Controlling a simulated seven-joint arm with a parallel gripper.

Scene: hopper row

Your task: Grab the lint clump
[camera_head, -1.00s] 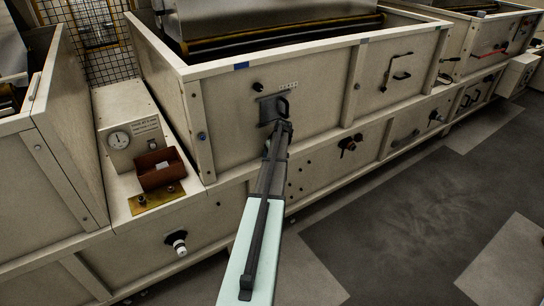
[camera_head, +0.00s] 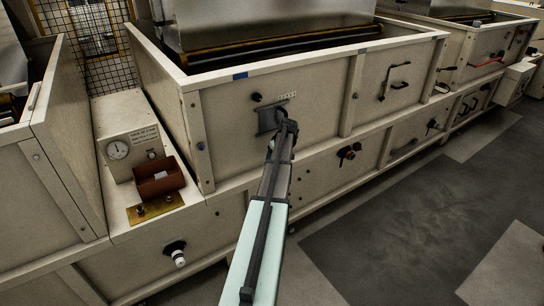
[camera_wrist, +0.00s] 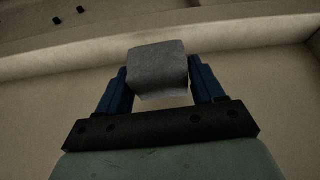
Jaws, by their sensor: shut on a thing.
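A grey, rough-faced block-like lump, which I take to be the lint clump (camera_wrist: 158,68), sits between the two blue fingers of my gripper (camera_wrist: 160,85) in the wrist view. The fingers press on its left and right sides. Its far side is hidden. In the head view my gripper (camera_head: 286,128) is at the front of the middle hopper, and the arm hides its fingers. I cannot make out the clump in that view.
The grey floor (camera_head: 400,240) at right is clear.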

